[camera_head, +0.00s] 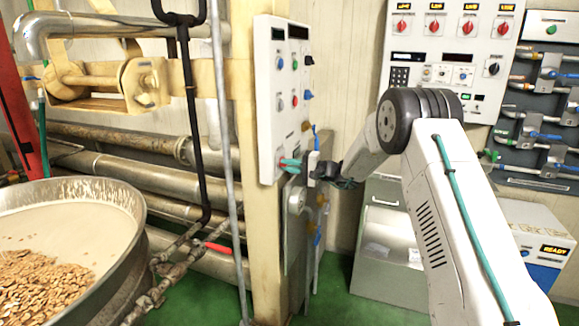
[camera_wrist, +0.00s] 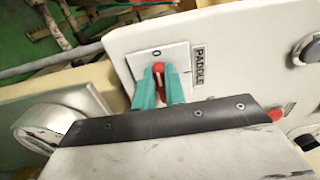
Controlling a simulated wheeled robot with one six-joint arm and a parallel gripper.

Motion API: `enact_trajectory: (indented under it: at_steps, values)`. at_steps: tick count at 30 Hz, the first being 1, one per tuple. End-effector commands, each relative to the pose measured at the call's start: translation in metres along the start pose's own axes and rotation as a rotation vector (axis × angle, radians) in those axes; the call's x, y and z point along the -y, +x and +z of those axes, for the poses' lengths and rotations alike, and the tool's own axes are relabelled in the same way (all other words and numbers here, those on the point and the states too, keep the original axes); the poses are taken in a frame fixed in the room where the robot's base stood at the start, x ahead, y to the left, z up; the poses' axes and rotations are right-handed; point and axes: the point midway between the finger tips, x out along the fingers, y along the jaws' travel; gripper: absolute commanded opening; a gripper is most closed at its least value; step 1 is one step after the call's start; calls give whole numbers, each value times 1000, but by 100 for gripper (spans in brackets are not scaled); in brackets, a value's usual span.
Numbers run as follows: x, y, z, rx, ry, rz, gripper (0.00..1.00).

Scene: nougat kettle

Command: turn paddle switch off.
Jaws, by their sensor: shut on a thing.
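The paddle switch (camera_wrist: 159,70) is a red knob on a pale square plate marked "0", beside a "PADDLE" label (camera_wrist: 199,66) in the wrist view. My gripper (camera_wrist: 158,84) has its two teal fingers closed on the red knob, one on each side. In the head view my gripper (camera_head: 291,164) is at the lower part of the white control panel (camera_head: 268,130), reaching in from the right. The knob is hidden there by the fingers.
A round white gauge (camera_wrist: 45,128) is near the gripper in the wrist view. A large kettle (camera_head: 130,225) with brown nuts stands at the left. Pipes (camera_head: 120,170) run behind it. A second control panel (camera_head: 450,60) hangs at the back right.

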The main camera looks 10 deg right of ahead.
Motion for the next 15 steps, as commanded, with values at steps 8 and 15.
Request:
enact_trajectory:
  at_steps: [8, 15]
  values:
    - [-4, -1, 1, 2, 4, 5, 0]
    - [-2, 0, 1, 2, 2, 3, 34]
